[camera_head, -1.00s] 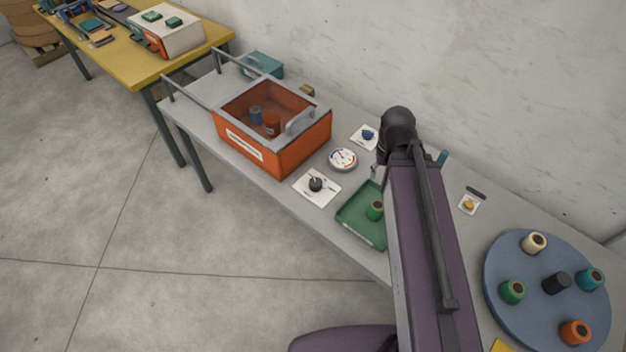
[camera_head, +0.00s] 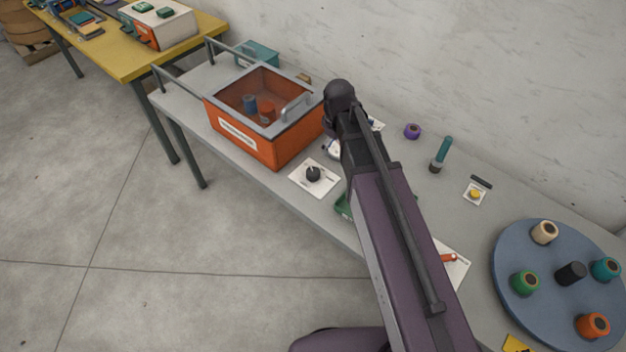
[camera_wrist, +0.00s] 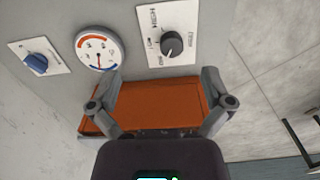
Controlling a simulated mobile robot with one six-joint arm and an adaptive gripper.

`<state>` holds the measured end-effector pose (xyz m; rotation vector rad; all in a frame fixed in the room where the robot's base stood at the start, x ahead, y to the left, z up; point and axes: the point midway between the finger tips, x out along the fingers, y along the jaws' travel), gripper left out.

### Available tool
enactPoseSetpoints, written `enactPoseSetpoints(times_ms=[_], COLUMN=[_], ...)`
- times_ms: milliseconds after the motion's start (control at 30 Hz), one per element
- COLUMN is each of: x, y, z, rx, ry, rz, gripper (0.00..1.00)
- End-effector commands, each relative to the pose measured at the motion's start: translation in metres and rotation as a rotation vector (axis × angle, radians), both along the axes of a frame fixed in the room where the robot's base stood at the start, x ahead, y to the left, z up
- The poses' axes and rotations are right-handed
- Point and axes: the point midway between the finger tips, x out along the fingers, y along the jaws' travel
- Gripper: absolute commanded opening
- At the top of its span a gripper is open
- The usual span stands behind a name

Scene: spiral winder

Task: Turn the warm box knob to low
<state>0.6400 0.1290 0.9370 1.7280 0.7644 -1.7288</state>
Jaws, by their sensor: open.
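The warm box (camera_head: 245,148) is orange with a grey-framed clear lid and stands on the grey bench. Its black knob (camera_head: 313,174) sits on a white plate in front of its right side. In the wrist view the knob (camera_wrist: 172,43) is at the top centre on its labelled plate (camera_wrist: 181,14). HIGH is readable; the pointer's exact setting is too small to tell. My gripper (camera_wrist: 161,80) is open and empty, with its fingers spread across the view of the orange box (camera_wrist: 160,108). The knob lies beyond the fingers, apart from them. My arm hides the gripper in the head view.
A round dial (camera_wrist: 100,48) and a blue knob (camera_wrist: 37,63) are beside the black knob's plate. A green tray (camera_head: 343,206) is partly behind my arm. A teal cylinder (camera_head: 442,150), a purple spool (camera_head: 412,131) and a blue turntable (camera_head: 510,260) with several spools are to the right.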

Motion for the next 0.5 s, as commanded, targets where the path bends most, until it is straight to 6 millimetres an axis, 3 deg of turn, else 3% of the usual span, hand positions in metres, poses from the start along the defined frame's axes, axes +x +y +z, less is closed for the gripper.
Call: enactPoseSetpoints(times_ms=[33,200,500], x=[0.013,0.027,0.03], y=[0.017,0.052,0.064], z=[-0.014,-0.026,-0.028], rx=[0.0,0.0,0.0], ry=[0.0,0.0,0.0], rz=[0.075,0.265,0.338], gripper=[1.0,1.0,1.0])
